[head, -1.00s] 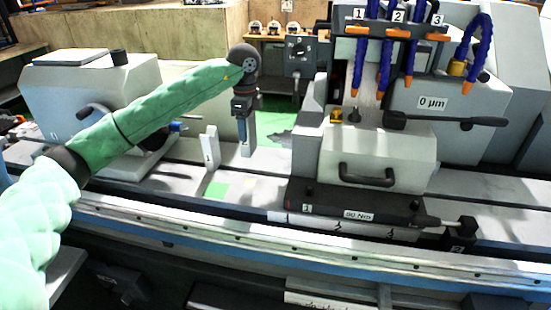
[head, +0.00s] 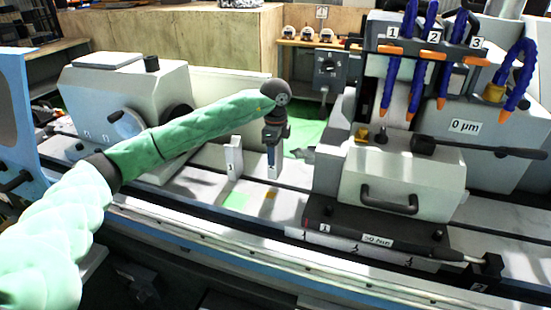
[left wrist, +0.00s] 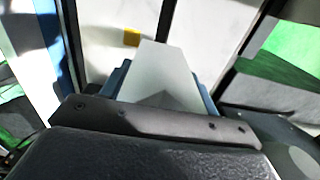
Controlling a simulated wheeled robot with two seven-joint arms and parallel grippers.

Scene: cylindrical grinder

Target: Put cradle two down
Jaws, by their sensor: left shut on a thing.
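My left gripper (head: 272,160) points down over the grinder table and is shut on cradle two (head: 274,172), a pale upright block. In the left wrist view the pale block (left wrist: 160,75) sits between the jaws. I cannot tell whether its foot touches the table. Cradle one (head: 234,158), a similar pale block, stands upright just left of it on the table. A yellow mark (head: 268,195) lies on the table in front of the held cradle, and it also shows in the left wrist view (left wrist: 131,37). My right gripper is not in view.
A green patch (head: 235,201) lies on the table in front of cradle one. The workhead (head: 130,100) stands at the left. A grey housing with a handle (head: 402,180) stands close on the right, below blue hoses with orange nozzles (head: 418,88).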

